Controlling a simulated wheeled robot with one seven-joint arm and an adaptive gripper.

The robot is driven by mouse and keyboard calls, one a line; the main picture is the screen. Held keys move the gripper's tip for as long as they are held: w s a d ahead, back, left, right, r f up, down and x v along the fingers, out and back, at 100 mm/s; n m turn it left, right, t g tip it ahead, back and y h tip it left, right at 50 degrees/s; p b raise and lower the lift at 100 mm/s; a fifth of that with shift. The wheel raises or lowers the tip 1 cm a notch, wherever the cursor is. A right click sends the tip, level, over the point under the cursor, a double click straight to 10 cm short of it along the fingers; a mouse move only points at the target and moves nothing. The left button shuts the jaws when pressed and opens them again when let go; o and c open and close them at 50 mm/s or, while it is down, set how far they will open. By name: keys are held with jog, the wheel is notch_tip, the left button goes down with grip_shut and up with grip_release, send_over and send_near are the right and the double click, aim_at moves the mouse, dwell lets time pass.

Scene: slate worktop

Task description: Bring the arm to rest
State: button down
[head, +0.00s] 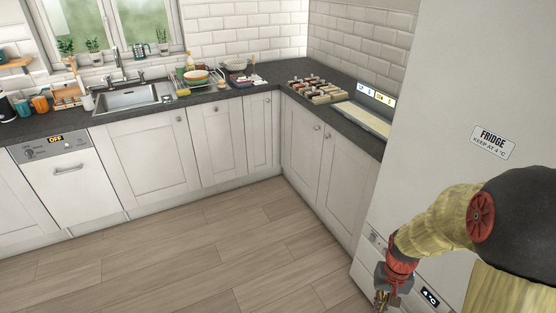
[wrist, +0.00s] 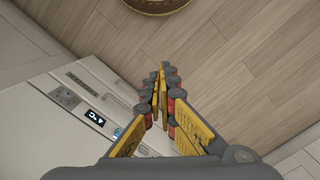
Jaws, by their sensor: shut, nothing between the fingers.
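My gripper (head: 381,299) hangs low at the bottom right of the head view, in front of the white fridge (head: 440,90). Its tip is partly cut off by the lower picture edge. In the wrist view my gripper (wrist: 160,75) has its yellow and grey fingers together, with nothing between them. The fingers point out over the wooden floor (wrist: 235,60). The fridge front, with its 4 °C display (wrist: 95,118), is to the left of the fingers there. I cannot tell whether the gripper touches it.
The slate worktop (head: 225,96) runs along the back and right, with a sink (head: 133,97), a dish rack (head: 197,80) and a wooden rack (head: 315,90). The dishwasher display (head: 55,138) reads OFF. A round brown object (wrist: 155,3) shows at the wrist view's top.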

jog(key=s+a+r+n+t, duration=0.1)
jog(key=s+a+r+t, duration=0.1)
jog(key=r, duration=0.7)
jog(key=s+a+r+n+t, duration=0.1)
jog(key=s+a+r+t, duration=0.1)
jog(key=s+a+r, duration=0.2)
jog(key=s+a+r+n+t+p, duration=0.1)
jog(key=a+r, duration=0.7)
jog(key=r, duration=0.8)
jog(key=shift+s+r+n+t, duration=0.2)
jog(key=shift+s+n+t, duration=0.45)
jog(key=shift+s, duration=0.3)
jog(key=shift+d, duration=0.15)
